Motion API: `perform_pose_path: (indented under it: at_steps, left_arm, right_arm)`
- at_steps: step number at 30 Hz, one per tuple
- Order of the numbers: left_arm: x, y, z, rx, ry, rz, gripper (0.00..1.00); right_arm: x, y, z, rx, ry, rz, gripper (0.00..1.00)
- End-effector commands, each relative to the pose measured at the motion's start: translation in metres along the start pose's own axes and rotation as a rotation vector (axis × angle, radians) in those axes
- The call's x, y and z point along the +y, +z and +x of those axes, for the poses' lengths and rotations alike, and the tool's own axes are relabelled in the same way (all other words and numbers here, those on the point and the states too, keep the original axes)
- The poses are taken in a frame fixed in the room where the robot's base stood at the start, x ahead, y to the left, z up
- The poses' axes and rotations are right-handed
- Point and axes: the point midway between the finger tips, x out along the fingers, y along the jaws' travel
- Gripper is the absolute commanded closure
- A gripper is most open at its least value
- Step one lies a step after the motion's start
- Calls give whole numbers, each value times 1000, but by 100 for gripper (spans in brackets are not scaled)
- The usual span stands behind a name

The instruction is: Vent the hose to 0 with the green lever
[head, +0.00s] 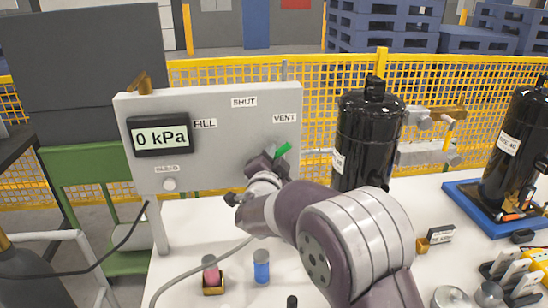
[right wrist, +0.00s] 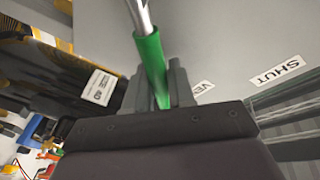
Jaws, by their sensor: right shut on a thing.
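The grey panel (head: 225,160) carries a display (head: 160,137) that reads 0 kPa and the labels FILL, SHUT (head: 244,102) and VENT (head: 284,118). The green lever (head: 283,150) shows just below the VENT label, on the panel's right side. My right gripper (head: 268,163) is at the lever. In the right wrist view the green grip (right wrist: 152,62) lies between my two grey fingers (right wrist: 155,88), which are shut on it. A metal rod runs on from the grip. The lever's pivot is hidden in the head view. My left gripper is not in view.
A black cylinder (head: 368,135) stands just right of the panel, close to my right arm. A hose (head: 190,272) curves over the white table (head: 190,222).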

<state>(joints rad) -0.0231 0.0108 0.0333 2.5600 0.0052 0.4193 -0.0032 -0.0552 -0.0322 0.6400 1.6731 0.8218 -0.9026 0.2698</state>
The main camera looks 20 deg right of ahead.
Motion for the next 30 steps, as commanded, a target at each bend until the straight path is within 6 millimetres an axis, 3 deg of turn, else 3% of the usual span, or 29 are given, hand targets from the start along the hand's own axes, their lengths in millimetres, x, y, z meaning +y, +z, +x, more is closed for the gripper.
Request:
perform_pose_path:
  at_steps: [11,30]
  left_arm:
    - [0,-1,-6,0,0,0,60]
    - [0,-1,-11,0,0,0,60]
  right_arm:
    - [-12,1,-3,28,-34,-145,100]
    - [-48,17,-14,132,-156,-660,100]
